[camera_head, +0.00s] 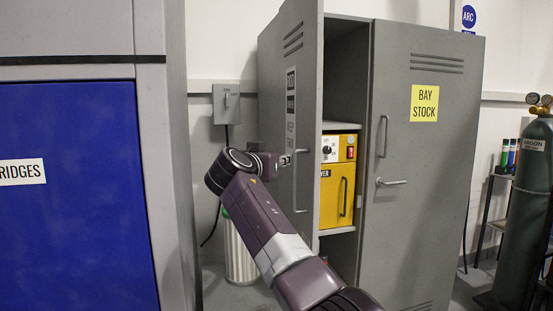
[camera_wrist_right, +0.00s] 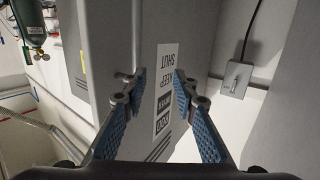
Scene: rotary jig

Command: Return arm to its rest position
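My right arm (camera_head: 255,215) reaches up from the bottom right of the head view. Its gripper (camera_head: 285,160) is in front of the cabinet's left door (camera_head: 290,90), close to the door's handle (camera_head: 297,185). In the right wrist view the two blue-padded fingers of this gripper (camera_wrist_right: 155,92) stand apart with nothing between them. The door's face with its KEEP SHUT label (camera_wrist_right: 165,90) lies beyond them; I cannot tell if a finger touches it. The left door stands open toward me. My left gripper is not in view.
A yellow box (camera_head: 338,185) sits on a shelf inside the grey cabinet, whose right door (camera_head: 425,160) is closed. A wall switch (camera_head: 226,103) and a ribbed metal bin (camera_head: 238,250) are at left. A blue-fronted unit (camera_head: 75,220) and a green gas cylinder (camera_head: 525,210) flank the space.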

